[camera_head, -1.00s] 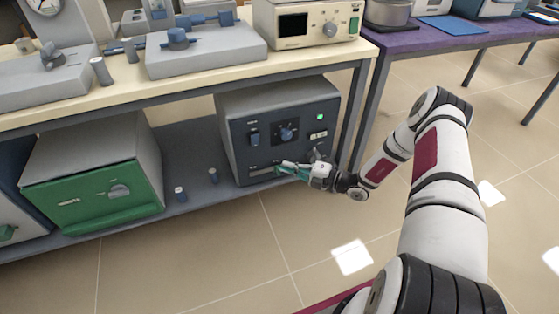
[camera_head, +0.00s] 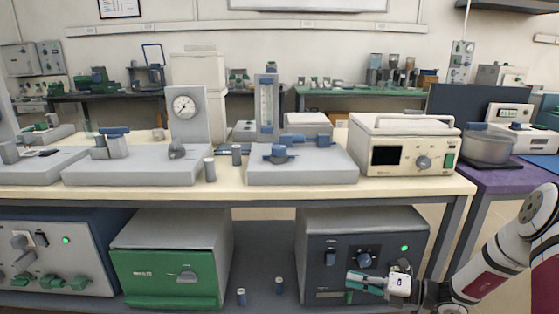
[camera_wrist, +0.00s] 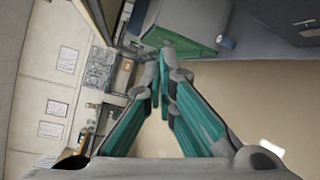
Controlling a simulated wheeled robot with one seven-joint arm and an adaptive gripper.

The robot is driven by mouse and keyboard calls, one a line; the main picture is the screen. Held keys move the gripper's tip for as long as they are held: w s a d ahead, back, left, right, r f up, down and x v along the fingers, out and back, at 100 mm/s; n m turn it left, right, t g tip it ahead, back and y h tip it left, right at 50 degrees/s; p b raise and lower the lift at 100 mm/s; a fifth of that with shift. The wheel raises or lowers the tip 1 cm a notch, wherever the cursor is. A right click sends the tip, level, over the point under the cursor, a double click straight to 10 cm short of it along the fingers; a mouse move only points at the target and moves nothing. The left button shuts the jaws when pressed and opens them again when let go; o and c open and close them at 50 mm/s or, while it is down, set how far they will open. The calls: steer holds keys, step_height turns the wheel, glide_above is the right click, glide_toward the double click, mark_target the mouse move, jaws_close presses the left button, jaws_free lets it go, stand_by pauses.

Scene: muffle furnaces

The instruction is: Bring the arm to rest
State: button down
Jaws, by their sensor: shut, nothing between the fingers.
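My arm comes in from the right edge of the head view, and its end hangs in front of the dark grey furnace (camera_head: 318,226) on the lower shelf. My gripper (camera_head: 352,283) points left across the lower front of that furnace. Its teal fingers also show in the wrist view (camera_wrist: 163,60), with their tips together and nothing between them. I cannot tell from the head view whether the fingers touch the furnace front. The gripper hides part of the furnace's lower panel.
The cream bench top (camera_head: 228,189) above carries instruments. A purple table (camera_head: 487,180) stands right. Open floor shows between bench and table.

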steer(key=s+a+r+n+g+h, duration=0.3)
steer(key=s+a+r+n+g, duration=0.2)
steer(key=s+r+n, duration=0.55)
steer(key=s+a+r+n+g+h, duration=0.3)
steer(key=s+a+r+n+g, duration=0.2)
steer(key=s+r+n, duration=0.55)
steer(key=s+d+r+n+t+h, duration=0.1)
steer(key=s+d+r+n+h, duration=0.15)
steer(key=s+n, duration=0.35)
steer(key=s+d+r+n+t+h, duration=0.1)
steer(key=s+d+r+n+h, duration=0.15)
steer(key=s+n, duration=0.45)
steer(key=s+d+r+n+t+h, duration=0.1)
steer(key=s+d+r+n+h, duration=0.2)
steer(key=s, duration=0.6)
step_height(320, 180, up, 29)
steer(key=t+p, duration=0.3)
steer(key=p, duration=2.5)
steer(key=shift+w+a+t+h+p, duration=0.15)
steer(key=shift+a+t+h+p, duration=0.15)
steer(key=shift+a+h, duration=0.1)
